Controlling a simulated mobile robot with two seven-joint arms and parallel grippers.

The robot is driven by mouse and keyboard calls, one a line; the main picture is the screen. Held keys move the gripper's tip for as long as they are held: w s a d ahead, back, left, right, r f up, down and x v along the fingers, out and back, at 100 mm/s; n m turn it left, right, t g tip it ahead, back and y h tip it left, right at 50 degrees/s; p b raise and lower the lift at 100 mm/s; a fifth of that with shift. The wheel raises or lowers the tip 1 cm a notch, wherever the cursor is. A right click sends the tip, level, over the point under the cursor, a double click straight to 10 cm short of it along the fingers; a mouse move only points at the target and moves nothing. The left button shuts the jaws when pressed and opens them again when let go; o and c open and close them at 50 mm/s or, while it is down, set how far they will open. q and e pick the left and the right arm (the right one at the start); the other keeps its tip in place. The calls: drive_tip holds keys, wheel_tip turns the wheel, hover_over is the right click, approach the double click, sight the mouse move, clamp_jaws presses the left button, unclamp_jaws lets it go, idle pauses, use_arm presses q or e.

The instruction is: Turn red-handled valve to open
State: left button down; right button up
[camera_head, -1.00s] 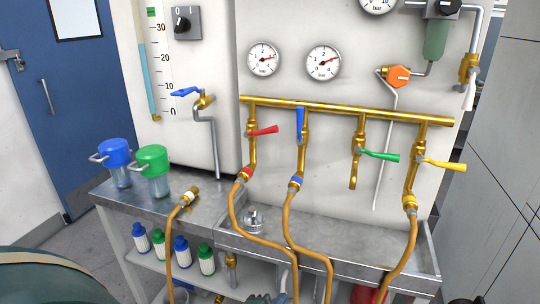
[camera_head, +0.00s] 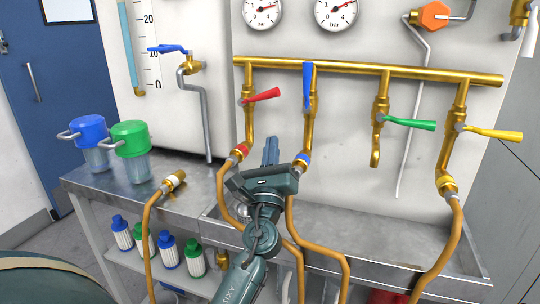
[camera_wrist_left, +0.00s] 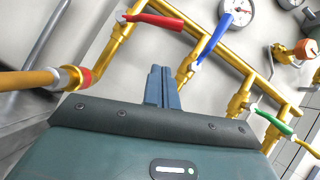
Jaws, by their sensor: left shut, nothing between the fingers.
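The red-handled valve (camera_head: 262,96) sits on the left brass drop pipe below the brass manifold. Its red lever points right and slightly up, across the pipe. It also shows in the left wrist view (camera_wrist_left: 158,20), at upper left. My left gripper (camera_head: 271,142) is shut and empty. Its fingertips point up, below and slightly right of the red lever, apart from it. In the left wrist view the closed fingers (camera_wrist_left: 161,75) stand below the red and blue levers. My right gripper is not in view.
The blue-handled valve (camera_head: 308,86) stands close to the right, lever upright. Green (camera_head: 410,124) and yellow (camera_head: 494,131) levers lie farther right. Orange hoses (camera_head: 312,238) hang over the metal sink around my left arm. Blue and green lidded jars (camera_head: 130,152) stand at left.

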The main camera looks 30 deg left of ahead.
sight(259, 97)
use_arm(q)
drive_tip(key=w+a+r+p, duration=0.3)
drive_tip(key=w+r, duration=0.1)
drive_tip(key=r, duration=0.2)
drive_tip(key=shift+a, duration=0.2)
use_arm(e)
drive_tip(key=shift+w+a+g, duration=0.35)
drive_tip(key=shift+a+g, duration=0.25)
